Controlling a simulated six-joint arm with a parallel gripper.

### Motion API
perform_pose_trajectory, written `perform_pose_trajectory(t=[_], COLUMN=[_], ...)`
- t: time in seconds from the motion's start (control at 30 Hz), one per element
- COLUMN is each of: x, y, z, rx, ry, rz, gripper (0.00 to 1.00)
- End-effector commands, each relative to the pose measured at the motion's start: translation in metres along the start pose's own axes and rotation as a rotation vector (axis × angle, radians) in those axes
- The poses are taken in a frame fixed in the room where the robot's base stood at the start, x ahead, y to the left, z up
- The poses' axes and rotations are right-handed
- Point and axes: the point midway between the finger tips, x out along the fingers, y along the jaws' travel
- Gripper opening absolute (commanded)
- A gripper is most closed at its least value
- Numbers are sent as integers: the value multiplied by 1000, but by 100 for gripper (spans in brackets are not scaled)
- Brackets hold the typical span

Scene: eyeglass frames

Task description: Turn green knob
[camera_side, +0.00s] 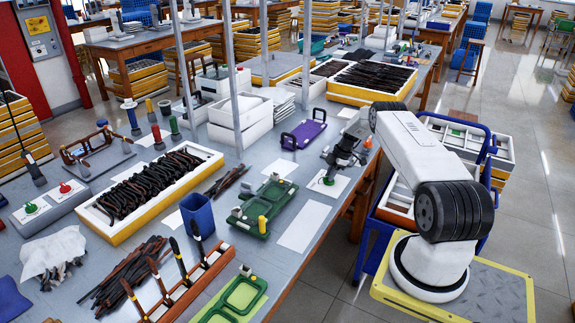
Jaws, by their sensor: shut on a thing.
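A small green knob (328,181) sits on a white plate at the right edge of the workbench. My dark gripper (331,172) points down at it from above and is shut on it. The fingers are small in this view and partly merge with the dark wrist, so their exact grip is hard to see. Another green knob (30,208) and a red knob (65,187) sit on a grey box at the far left, well away from my gripper.
A purple tray (303,134) lies left of my gripper. A green fixture (262,207) with a yellow peg and a blank white sheet (303,226) lie nearer. A small orange-red piece (368,143) is just right of the gripper. Metal posts stand along the bench.

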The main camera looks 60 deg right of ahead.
Motion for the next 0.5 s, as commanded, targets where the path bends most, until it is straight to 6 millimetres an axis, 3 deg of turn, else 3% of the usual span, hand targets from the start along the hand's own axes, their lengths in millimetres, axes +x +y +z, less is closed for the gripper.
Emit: perform_pose_trajectory(t=[0.13,0.17,0.23,0.27,0.5], x=[0,0,0,0,0], y=[0,0,0,0,0], z=[0,0,0,0,0], rx=[0,0,0,0,1], ry=[-1,-1,-1,-1,0], rz=[0,0,1,1,1], gripper=[0,28,51,54,54])
